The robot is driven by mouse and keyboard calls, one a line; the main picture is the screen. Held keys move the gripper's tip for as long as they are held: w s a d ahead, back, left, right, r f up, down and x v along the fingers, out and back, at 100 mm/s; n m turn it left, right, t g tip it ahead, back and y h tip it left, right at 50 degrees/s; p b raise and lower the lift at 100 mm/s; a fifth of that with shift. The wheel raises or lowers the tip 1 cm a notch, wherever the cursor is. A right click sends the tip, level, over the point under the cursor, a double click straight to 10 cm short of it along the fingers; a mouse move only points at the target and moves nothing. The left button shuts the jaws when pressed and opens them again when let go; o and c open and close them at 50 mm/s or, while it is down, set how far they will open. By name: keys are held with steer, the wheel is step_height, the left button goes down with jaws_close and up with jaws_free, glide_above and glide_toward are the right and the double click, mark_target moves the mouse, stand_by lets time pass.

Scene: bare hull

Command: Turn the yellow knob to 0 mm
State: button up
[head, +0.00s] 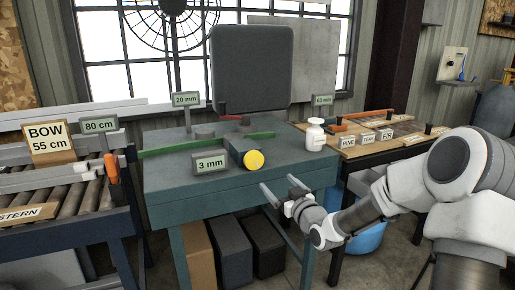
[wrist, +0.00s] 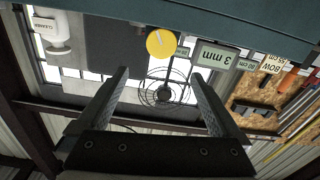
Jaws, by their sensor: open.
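The yellow knob (head: 254,160) is a round disc on the front end of a dark cylinder, at the front edge of the teal bench (head: 165,182). A small sign beside it (head: 210,163) reads "3 mm". In the wrist view, which is upside down, the knob (wrist: 160,43) shows a pale line on its face, and the 3 mm sign (wrist: 213,56) is beside it. My gripper (head: 282,188) is open and empty, in front of the bench, below and right of the knob and apart from it. Its two fingers also show in the wrist view (wrist: 163,85).
A white cleaner bottle (head: 315,136) stands on the bench right of the knob. A green bar (head: 205,144) lies behind the 3 mm sign. Signs reading 20 mm (head: 186,99) and 40 mm (head: 322,100) stand farther back. A roller rack (head: 65,197) is at left, a wooden table (head: 365,147) at right.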

steer(key=m+p, duration=0.1)
steer(key=p, duration=0.2)
steer(key=b, duration=0.2)
glide_toward(255, 161)
steer(key=shift+m, duration=0.3)
steer(key=x, duration=0.9)
steer(key=shift+w+a, duration=0.1)
steer(key=shift+w, duration=0.3)
steer(key=c, duration=1.1)
